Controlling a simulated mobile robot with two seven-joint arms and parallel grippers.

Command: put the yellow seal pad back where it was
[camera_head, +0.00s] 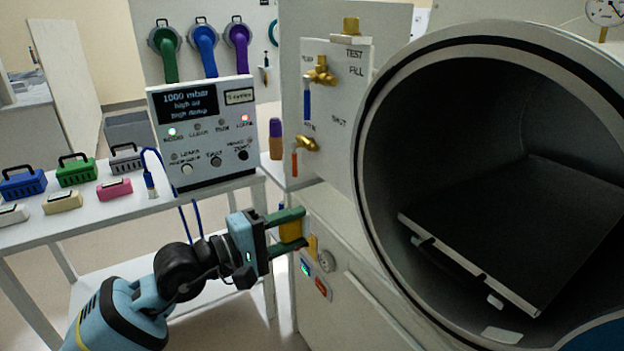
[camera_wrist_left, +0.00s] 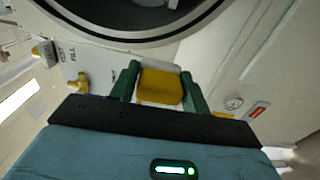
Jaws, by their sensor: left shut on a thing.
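The yellow seal pad (camera_head: 290,230) is between the green fingers of my left gripper (camera_head: 292,229), which is shut on it. In the left wrist view the pad (camera_wrist_left: 160,88) shows as a yellow block gripped between both fingers. The gripper holds it in front of the white cabinet, below the valve panel and left of the round chamber opening. A smaller yellow piece (camera_head: 312,246) shows on the cabinet just right of the fingertips; I cannot tell whether the pad touches it. My right gripper is not in view.
The round chamber (camera_head: 380,150) stands open with a dark tray (camera_head: 520,220) inside. A valve panel (camera_head: 330,100) has brass valves. A gauge (camera_head: 326,261) sits near the gripper. A control box (camera_head: 205,130) and several coloured cases, including a green one (camera_head: 77,172), stand on the left bench.

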